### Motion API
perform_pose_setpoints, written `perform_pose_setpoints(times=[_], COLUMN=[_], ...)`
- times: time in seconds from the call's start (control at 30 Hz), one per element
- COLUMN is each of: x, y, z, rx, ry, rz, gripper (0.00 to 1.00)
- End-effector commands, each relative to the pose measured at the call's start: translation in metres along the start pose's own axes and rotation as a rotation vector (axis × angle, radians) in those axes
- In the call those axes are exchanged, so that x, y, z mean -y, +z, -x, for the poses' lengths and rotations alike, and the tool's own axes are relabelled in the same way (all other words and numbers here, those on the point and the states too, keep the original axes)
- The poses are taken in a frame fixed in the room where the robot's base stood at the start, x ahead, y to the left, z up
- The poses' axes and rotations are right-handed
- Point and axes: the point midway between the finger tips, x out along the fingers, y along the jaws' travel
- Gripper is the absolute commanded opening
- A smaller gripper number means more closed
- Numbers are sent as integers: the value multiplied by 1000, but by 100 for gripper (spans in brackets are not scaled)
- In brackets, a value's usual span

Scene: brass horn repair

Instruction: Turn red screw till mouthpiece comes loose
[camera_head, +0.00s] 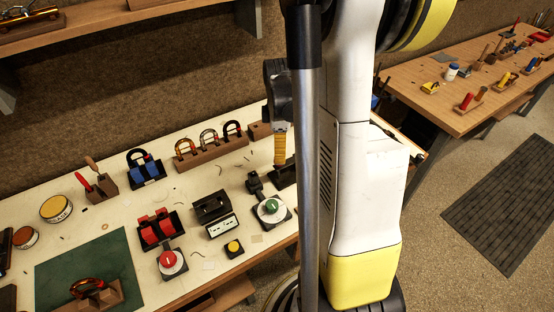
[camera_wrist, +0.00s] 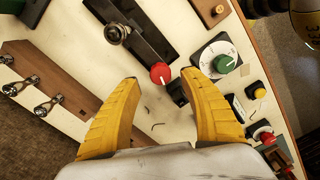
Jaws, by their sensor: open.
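The red screw (camera_wrist: 160,73) shows as a round red knob at the lower end of a long black fixture (camera_wrist: 150,34) in the wrist view. A shiny metal piece (camera_wrist: 117,32), perhaps the mouthpiece, stands on that fixture. My gripper (camera_wrist: 161,80) is open with its two yellow fingers spread. The red screw appears between the fingertips, with nothing gripped; its distance below them is hard to judge. In the head view my gripper (camera_head: 280,164) hangs over the black fixture (camera_head: 284,177) at the back right of the bench, partly hidden by my own body.
A green dial (camera_wrist: 225,63) sits close to the right finger. A wooden rack (camera_head: 209,154) with metal loops stands to the left. A black box (camera_head: 212,207), a red dial (camera_head: 172,261) and a yellow button (camera_head: 234,247) occupy the front. Bare bench lies between them.

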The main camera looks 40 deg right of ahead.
Motion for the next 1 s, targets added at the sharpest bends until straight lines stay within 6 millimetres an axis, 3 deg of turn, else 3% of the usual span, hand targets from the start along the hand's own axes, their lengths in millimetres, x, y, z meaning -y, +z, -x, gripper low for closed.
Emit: perform_pose_setpoints(times=[0.03, 0.2, 0.6, 0.77, 1.0], x=[0, 0, 0, 0, 0], y=[0, 0, 0, 0, 0], z=[-12, -33, -39, -39, -39], rx=[0, 0, 0, 0, 0], ry=[0, 0, 1, 1, 1], rz=[0, 0, -1, -1, -9], gripper=[52, 52, 50, 1, 0])
